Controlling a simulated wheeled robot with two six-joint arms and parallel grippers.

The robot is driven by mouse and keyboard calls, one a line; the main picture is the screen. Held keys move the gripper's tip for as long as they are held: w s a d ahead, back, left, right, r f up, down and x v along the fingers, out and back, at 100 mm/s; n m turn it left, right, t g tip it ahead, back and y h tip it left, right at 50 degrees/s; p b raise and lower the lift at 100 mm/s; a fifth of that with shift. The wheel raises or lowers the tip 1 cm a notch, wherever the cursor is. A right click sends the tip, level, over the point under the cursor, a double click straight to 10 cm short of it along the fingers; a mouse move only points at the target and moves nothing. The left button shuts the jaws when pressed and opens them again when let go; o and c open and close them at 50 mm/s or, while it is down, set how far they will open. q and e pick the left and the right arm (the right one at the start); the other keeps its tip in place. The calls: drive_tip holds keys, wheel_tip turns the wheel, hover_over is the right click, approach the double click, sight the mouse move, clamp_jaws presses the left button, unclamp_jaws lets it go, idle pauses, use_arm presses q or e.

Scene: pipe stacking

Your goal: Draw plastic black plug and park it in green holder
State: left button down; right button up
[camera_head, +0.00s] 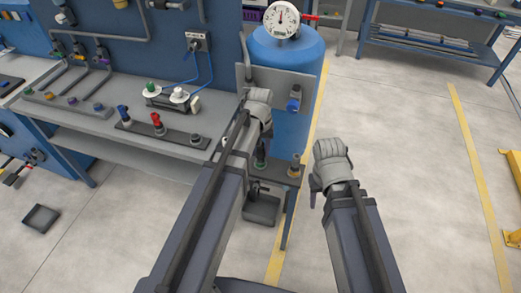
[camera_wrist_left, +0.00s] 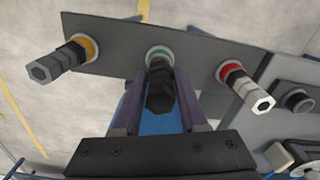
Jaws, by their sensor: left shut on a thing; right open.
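The black plug (camera_wrist_left: 160,95) stands at the green-ringed holder (camera_wrist_left: 160,55) in the left wrist view. My left gripper (camera_wrist_left: 160,118) is shut on it, with a dark finger on either side. Whether the plug is fully seated cannot be told. In the head view the green holder (camera_head: 261,162) with the dark plug (camera_head: 261,148) shows just right of my left arm, whose wrist hides much of the gripper. My right gripper (camera_head: 316,187) is open and empty over the floor, to the right of the rack.
Plugs with an orange ring (camera_wrist_left: 87,45) and a red ring (camera_wrist_left: 230,70) flank the green holder on the same dark rack. An empty dark socket (camera_wrist_left: 297,100) lies further right. A blue tank (camera_head: 300,75) stands close behind.

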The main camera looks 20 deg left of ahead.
use_arm(q)
drive_tip(key=shift+f+b, duration=1.05)
drive_tip(key=shift+c, duration=1.8)
unclamp_jaws()
drive_tip(key=shift+r, duration=0.15)
wheel_tip(320, 180, up, 8)
drive_tip(key=p, duration=0.8)
drive_tip(key=s+d+m+y, duration=0.1)
drive_tip(key=s+d+m, duration=0.5)
drive_tip(key=s+d, duration=0.4)
drive_tip(key=s, duration=0.4)
drive_tip(key=shift+s+d, duration=0.15)
drive_tip(key=shift+d, duration=0.1)
